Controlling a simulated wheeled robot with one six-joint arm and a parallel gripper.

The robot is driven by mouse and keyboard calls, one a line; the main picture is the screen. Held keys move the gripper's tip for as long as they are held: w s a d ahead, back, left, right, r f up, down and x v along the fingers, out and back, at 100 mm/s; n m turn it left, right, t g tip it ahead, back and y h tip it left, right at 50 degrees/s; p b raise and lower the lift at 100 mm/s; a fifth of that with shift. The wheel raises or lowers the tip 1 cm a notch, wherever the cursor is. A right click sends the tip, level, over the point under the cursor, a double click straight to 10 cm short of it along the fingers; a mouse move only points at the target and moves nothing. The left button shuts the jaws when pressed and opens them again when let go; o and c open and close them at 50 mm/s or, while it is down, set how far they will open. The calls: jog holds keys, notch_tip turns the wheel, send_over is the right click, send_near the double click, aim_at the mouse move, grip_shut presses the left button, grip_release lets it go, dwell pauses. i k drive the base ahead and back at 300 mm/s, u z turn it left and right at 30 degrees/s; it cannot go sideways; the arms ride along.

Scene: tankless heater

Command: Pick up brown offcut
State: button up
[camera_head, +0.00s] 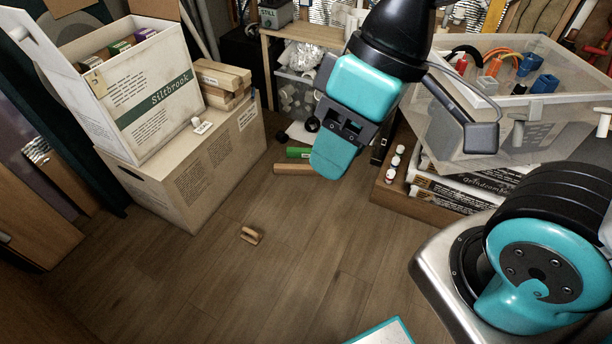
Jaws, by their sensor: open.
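A small light-brown wooden offcut (252,235) lies alone on the floor, near the middle of the head view. A longer brown piece (293,169) lies further back on the floor, beside a green block (298,153). I cannot tell for sure which of the two brown pieces the task names. My gripper (335,160) hangs above the floor, up and to the right of the small offcut and apart from it. It is open, with no object visible in it; its teal parts hide some of the area behind.
A cardboard box (190,180) with a white open-top box (150,110) and wood pieces (222,79) stands left. A clear bin (480,130) sits on packages at right. Shelving (268,70) stands behind. The middle floor is mostly clear.

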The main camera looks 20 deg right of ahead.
aim_at(293, 170)
jog(key=z, duration=0.95)
jog(key=i, duration=1.85)
jog(key=u, duration=2.1)
jog(key=i, duration=0.5)
